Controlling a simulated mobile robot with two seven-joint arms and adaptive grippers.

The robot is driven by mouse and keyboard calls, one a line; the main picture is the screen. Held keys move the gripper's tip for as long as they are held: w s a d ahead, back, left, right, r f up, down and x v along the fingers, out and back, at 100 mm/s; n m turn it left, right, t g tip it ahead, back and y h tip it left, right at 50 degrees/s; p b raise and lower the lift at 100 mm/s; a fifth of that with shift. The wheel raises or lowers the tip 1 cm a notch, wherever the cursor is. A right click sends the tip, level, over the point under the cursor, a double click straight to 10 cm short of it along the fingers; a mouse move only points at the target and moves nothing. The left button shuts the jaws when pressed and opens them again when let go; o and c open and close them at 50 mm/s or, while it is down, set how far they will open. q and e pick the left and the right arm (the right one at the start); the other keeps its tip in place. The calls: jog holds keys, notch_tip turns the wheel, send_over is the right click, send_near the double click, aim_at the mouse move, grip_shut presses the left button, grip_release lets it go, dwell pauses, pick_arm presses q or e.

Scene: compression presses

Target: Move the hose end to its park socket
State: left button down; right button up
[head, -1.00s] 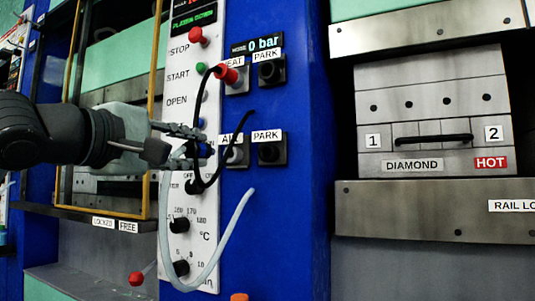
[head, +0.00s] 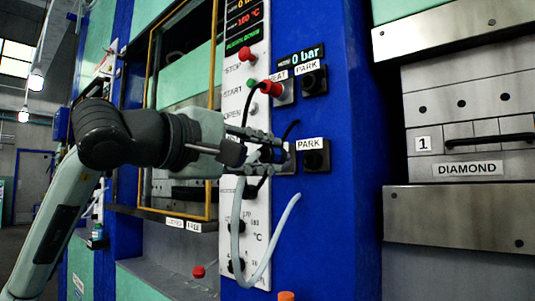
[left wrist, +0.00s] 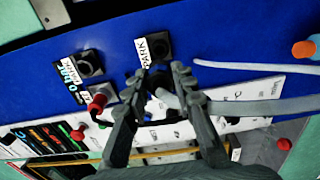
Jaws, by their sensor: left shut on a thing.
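My left gripper (head: 272,154) is shut on the hose end, which is mostly hidden by the fingers. A bit of blue shows at the fingertips in the head view. The pale grey hose (head: 238,218) hangs from there in a loop, its other side rising to the right. The lower park socket (head: 316,160), black under a PARK label (head: 310,144), is empty just right of the fingertips. The socket left of it is largely covered by the gripper. In the left wrist view the fingers (left wrist: 164,72) reach toward the lower PARK label (left wrist: 153,47), with the hose (left wrist: 250,105) trailing right.
A red plug (head: 270,88) sits in the upper HEAT socket, with a black cable on it. The upper park socket (head: 312,81) is beside it. The control panel (head: 258,200) has knobs and buttons. A press with a DIAMOND drawer (head: 468,168) stands right.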

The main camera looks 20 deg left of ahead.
aim_at(287, 156)
pick_arm(q)
jog(key=shift+a, duration=0.15)
pick_arm(e)
jog(key=shift+a+r, duration=0.1)
pick_arm(q)
jog(key=shift+w+r, duration=0.1)
jog(key=shift+w, duration=0.1)
jog(key=shift+p+x, duration=0.4)
jog(key=shift+x, duration=1.6)
jog(key=shift+w+d, duration=0.3)
jog(key=shift+w, duration=0.35)
pick_arm(e)
jog(key=shift+x, duration=1.25)
jog(key=shift+s+a, duration=0.1)
jog(key=shift+a, duration=0.15)
jog(key=shift+s+f, duration=0.2)
jog(key=shift+f, duration=0.05)
